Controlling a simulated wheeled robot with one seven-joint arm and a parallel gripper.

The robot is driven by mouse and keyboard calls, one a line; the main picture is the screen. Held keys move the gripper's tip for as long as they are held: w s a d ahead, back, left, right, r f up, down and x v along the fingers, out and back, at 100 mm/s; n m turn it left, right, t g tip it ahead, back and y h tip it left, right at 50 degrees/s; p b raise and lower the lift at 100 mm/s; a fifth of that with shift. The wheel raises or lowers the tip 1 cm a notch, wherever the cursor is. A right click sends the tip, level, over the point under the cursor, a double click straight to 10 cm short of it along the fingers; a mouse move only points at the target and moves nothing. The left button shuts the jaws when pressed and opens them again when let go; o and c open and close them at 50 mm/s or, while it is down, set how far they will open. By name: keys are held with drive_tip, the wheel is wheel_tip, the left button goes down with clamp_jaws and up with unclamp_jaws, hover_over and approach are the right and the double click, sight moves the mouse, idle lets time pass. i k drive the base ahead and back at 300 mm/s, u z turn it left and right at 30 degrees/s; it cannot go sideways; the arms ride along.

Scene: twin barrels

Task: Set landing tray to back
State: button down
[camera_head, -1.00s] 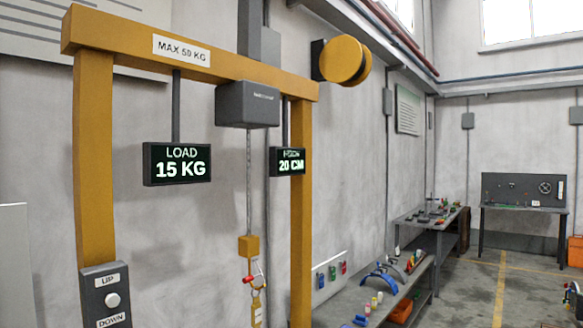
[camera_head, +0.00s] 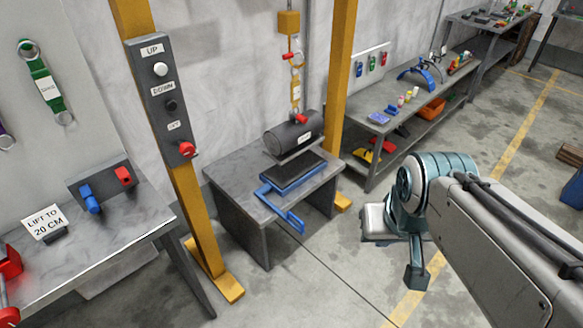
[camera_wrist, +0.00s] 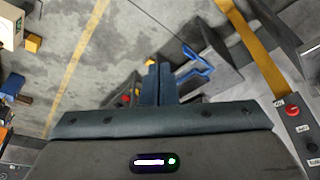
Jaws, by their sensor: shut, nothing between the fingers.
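The landing tray, a black pad in a blue frame (camera_head: 292,180), lies on a grey table under the hoist. Its blue handle (camera_head: 283,212) reaches past the table's front edge. A dark grey barrel (camera_head: 294,135) lies sideways above the back of the tray, below the hoist hook (camera_head: 298,112). In the wrist view the blue handle (camera_wrist: 195,62) shows just beyond my gripper (camera_wrist: 158,68), to its right. My gripper is shut and empty, apart from the handle. In the head view my arm is at the right, well clear of the table.
A yellow hoist frame (camera_head: 338,80) stands around the table, its left post carrying a control box (camera_head: 162,95) with a red knob. A side bench (camera_head: 100,250) is at left. A shelf (camera_head: 410,115) with tools stands at right. The floor in front is clear.

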sight(283, 180)
drive_tip(key=u, duration=0.5)
drive_tip(key=i, duration=1.2)
drive_tip(key=z, duration=0.2)
